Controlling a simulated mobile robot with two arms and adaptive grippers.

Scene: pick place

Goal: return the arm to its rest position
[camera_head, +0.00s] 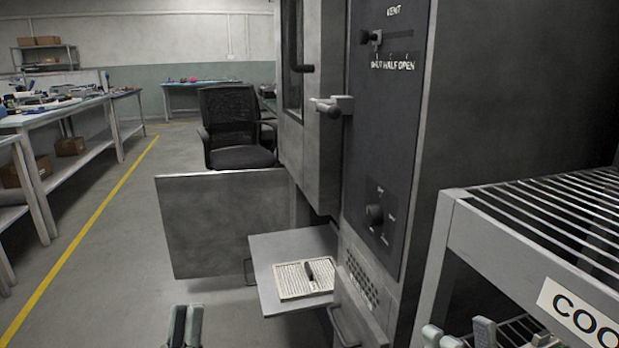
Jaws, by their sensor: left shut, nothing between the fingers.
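My left gripper (185,327) shows at the bottom edge of the head view, left of the middle. Its two fingers are together with nothing between them. It is over the floor, to the left of and apart from the open lower shelf of the grey cabinet. Most of my left arm is out of the picture.
The cabinet (392,150) has an open door panel (222,226) and a pulled-out shelf (262,262) with a perforated plate (303,279) on it. A wire rack (500,240) fills the right. An office chair (238,130) stands behind. Floor (110,290) on the left is clear.

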